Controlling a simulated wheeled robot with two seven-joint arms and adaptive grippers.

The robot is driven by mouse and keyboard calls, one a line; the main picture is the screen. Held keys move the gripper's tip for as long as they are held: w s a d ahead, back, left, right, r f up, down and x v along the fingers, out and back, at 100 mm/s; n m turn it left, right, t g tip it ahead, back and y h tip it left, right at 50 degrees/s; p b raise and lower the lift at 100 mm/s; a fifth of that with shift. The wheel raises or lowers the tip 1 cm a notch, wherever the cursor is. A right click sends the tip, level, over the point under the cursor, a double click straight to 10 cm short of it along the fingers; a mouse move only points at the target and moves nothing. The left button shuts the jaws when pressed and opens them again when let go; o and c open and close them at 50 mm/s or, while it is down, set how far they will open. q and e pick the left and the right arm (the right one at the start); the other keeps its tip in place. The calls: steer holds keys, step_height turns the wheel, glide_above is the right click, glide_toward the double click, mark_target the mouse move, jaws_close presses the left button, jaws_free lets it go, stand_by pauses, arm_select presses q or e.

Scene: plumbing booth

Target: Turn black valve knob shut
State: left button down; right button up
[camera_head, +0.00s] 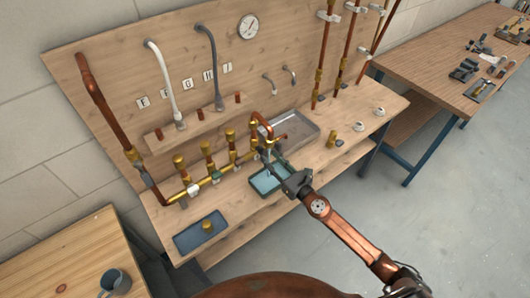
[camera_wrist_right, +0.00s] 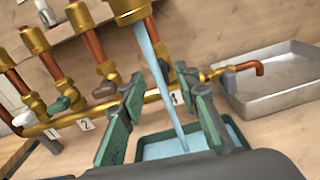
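A brass manifold pipe (camera_head: 205,184) runs along the bench with several valves. In the right wrist view, it (camera_wrist_right: 78,113) carries a white knob (camera_wrist_right: 22,118), a green knob (camera_wrist_right: 59,105) and a brown knob (camera_wrist_right: 104,90). Water (camera_wrist_right: 162,70) falls from a brass outlet (camera_wrist_right: 130,9) into a green-rimmed basin (camera_head: 264,182). My right gripper (camera_head: 277,160) is at the manifold's right end. Its green-padded fingers (camera_wrist_right: 164,105) are apart, with the stream between them in the picture. My left gripper is out of view.
A grey metal tray (camera_head: 311,139) lies right of the manifold, near a copper spout (camera_wrist_right: 252,66). A blue-grey tray (camera_head: 190,241) is at the bench's front left. Vertical copper pipes (camera_head: 323,55) stand at the back right. A second table (camera_head: 420,62) stands farther right.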

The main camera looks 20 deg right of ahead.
mark_target(263, 150)
steer(key=shift+x, duration=2.2)
steer(key=shift+c, duration=0.2)
jaws_close()
